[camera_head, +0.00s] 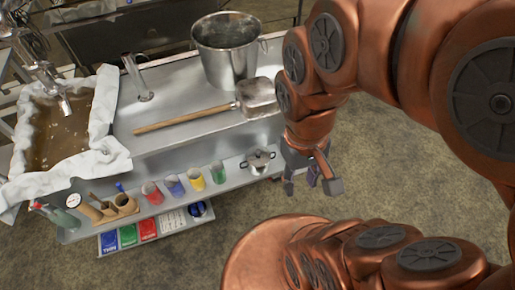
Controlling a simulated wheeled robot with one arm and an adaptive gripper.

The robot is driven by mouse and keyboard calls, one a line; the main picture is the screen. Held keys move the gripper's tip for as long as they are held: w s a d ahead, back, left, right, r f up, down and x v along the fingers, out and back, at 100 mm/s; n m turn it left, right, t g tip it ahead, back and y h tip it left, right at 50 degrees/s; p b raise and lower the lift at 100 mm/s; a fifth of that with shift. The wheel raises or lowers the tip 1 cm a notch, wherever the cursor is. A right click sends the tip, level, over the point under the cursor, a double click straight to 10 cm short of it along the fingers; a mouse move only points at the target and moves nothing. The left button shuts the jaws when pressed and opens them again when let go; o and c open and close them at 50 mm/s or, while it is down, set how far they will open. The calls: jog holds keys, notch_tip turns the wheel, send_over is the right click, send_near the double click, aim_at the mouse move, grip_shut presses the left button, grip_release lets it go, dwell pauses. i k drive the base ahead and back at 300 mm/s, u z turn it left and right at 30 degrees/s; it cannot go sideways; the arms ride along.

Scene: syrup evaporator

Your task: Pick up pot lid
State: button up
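A small silver pot with a lid (258,157) stands at the right end of the narrow lower shelf. The lid appears to sit on top of the pot; the fine detail is too small to tell. My gripper (312,186) hangs to the right of the pot, past the shelf's end. Its fingers point down and are spread apart, with nothing visible between them. It is apart from the lid.
The lower shelf (80,232) also holds several coloured cups, a wooden holder and bottles. Above it, the metal counter (185,80) bears a steel bucket (228,50) and a long-handled scoop (190,118). A cloth-edged pan (55,130) is at left. The floor at right is clear.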

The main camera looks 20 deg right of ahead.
aim_at(258, 156)
jog(key=k, duration=0.5)
jog(key=u, duration=1.6)
jog(key=i, duration=1.25)
jog(key=z, duration=1.55)
